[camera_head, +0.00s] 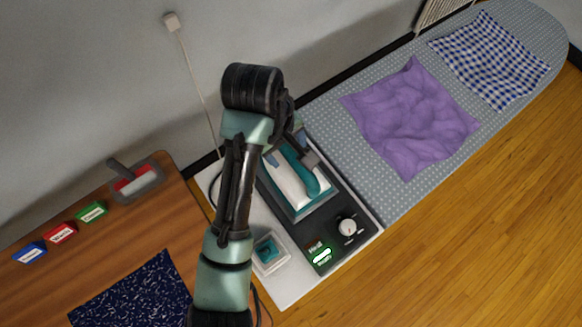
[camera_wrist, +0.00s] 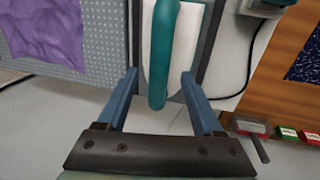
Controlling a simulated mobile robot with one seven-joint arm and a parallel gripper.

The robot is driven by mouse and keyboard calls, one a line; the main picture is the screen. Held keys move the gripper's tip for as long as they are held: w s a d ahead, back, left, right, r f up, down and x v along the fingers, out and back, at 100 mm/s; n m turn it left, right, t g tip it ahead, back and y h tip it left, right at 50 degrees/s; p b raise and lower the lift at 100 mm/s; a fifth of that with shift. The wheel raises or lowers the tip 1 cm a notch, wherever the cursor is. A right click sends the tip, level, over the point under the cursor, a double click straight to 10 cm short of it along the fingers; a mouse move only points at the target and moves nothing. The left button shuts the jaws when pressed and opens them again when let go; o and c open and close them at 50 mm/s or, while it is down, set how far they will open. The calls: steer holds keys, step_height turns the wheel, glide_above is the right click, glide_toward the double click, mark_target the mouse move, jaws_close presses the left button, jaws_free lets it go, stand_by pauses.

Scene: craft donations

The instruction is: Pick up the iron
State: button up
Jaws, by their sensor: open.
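The iron (camera_head: 314,180), white and teal with a teal handle, sits on a dark panel (camera_head: 335,205) of a white stand beside the ironing board. My arm hides part of its left side in the head view. My gripper (camera_wrist: 160,78) is open above the iron. In the wrist view the teal handle (camera_wrist: 165,45) runs between the two blue fingers, with space on both sides and no contact visible. Whether the fingertips are down at handle height I cannot tell.
The ironing board (camera_head: 350,140) bears a crumpled purple cloth (camera_head: 410,115) and a blue checked cloth (camera_head: 490,60). The stand has a knob (camera_head: 347,227) and a lit green display (camera_head: 322,257). A wooden table (camera_head: 60,285) with small coloured boxes stands left. A cord runs up the wall.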

mark_target(289, 152)
steer(key=shift+w+d+f, duration=0.15)
steer(key=shift+d+f, duration=0.05)
steer(key=shift+f, duration=0.65)
steer(key=shift+w+d+f, duration=0.1)
steer(key=shift+d+f, duration=0.05)
steer(key=shift+f, duration=0.65)
jaws_close()
steer(key=shift+r, duration=0.1)
